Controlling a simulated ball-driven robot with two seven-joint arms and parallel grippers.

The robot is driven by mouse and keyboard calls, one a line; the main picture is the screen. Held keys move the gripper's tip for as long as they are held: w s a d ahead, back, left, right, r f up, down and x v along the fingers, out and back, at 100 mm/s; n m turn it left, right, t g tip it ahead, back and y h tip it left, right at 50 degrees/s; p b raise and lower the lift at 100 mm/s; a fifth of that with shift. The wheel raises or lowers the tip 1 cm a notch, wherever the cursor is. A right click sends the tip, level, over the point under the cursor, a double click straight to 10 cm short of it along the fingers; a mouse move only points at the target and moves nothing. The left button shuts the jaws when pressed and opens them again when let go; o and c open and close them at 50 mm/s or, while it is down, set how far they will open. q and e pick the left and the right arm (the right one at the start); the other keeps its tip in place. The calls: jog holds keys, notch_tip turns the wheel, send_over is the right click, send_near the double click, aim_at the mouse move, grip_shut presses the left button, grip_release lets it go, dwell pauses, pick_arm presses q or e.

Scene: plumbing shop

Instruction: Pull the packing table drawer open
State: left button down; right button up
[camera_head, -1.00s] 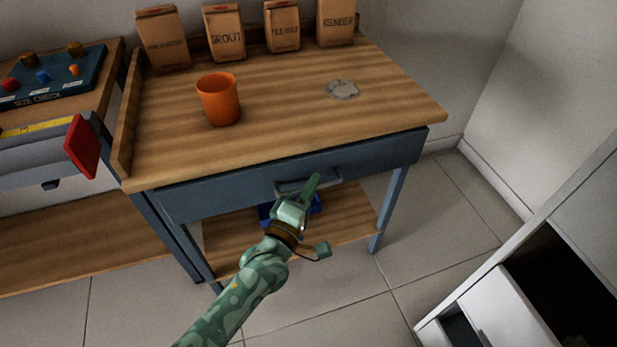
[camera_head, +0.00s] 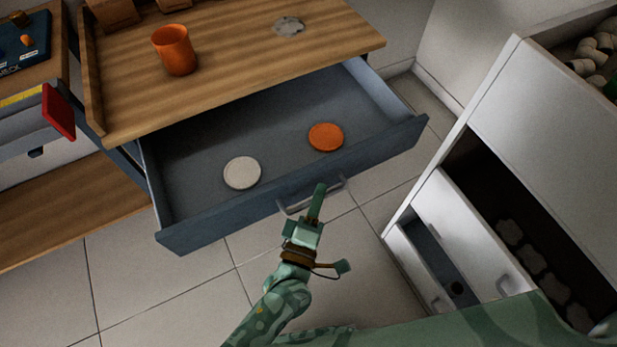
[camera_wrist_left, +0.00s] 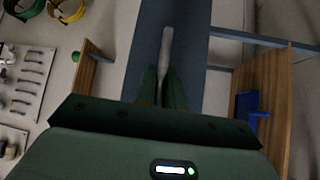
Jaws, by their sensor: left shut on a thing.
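The packing table drawer (camera_head: 215,171) is pulled out a long way from under the wooden tabletop (camera_head: 225,65). Inside it lie a white disc (camera_head: 242,173) and an orange disc (camera_head: 326,137). My left gripper (camera_head: 318,200) is at the grey bar handle (camera_head: 338,186) on the drawer front, shut on it. In the left wrist view the handle (camera_wrist_left: 167,45) runs between the two green fingers (camera_wrist_left: 162,88), against the blue-grey drawer front. My right gripper is not in view.
An orange cup (camera_head: 175,50) and a grey patch (camera_head: 288,26) are on the tabletop. A white cabinet (camera_head: 455,225) with an open drawer stands at the right. A red-ended piece (camera_head: 58,112) juts out at the left. Tiled floor lies in front of the drawer.

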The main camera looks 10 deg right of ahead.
pick_arm(q)
jog(key=shift+s+d+f, duration=0.1)
jog(key=shift+s+d, duration=0.05)
jog(key=shift+s, duration=0.4)
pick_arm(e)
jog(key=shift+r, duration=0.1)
pick_arm(q)
jog(key=c, duration=1.5)
grip_release()
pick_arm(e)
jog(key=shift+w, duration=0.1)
